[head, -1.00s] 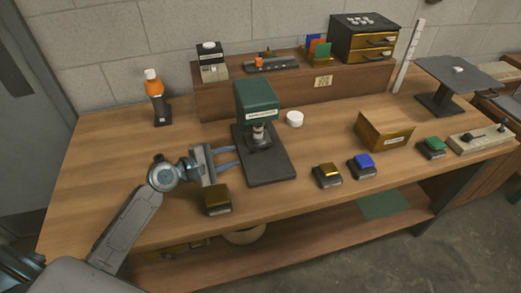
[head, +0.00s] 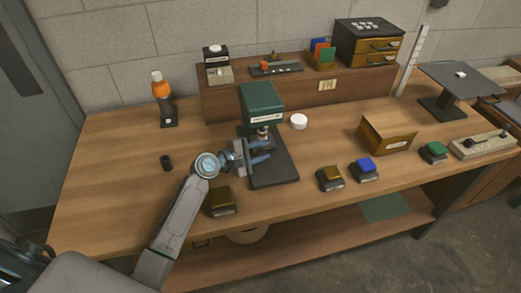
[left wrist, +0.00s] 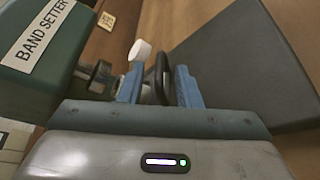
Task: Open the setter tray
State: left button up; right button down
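The green band setter (head: 262,100) stands on its dark base plate (head: 272,177) near the table's middle. Its "BAND SETTER" label (left wrist: 42,35) shows at the left in the left wrist view. My left gripper (head: 268,151) is at the setter, over the base and just below the green head. In the left wrist view its two blue fingers (left wrist: 158,85) are apart. A black loop-like handle (left wrist: 161,72) shows between them, with gaps on both sides. I cannot tell how deep it sits between them. The tray itself is not clearly visible. My right gripper is not in view.
A white round cap (head: 299,121) lies right of the setter and also shows in the left wrist view (left wrist: 139,49). Gold (head: 330,178) and blue (head: 364,169) blocks stand to the right. Another dark gold block (head: 221,201) stands near the front edge.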

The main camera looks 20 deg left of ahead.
pick_arm(q)
jog(key=shift+c, duration=0.4)
grip_shut()
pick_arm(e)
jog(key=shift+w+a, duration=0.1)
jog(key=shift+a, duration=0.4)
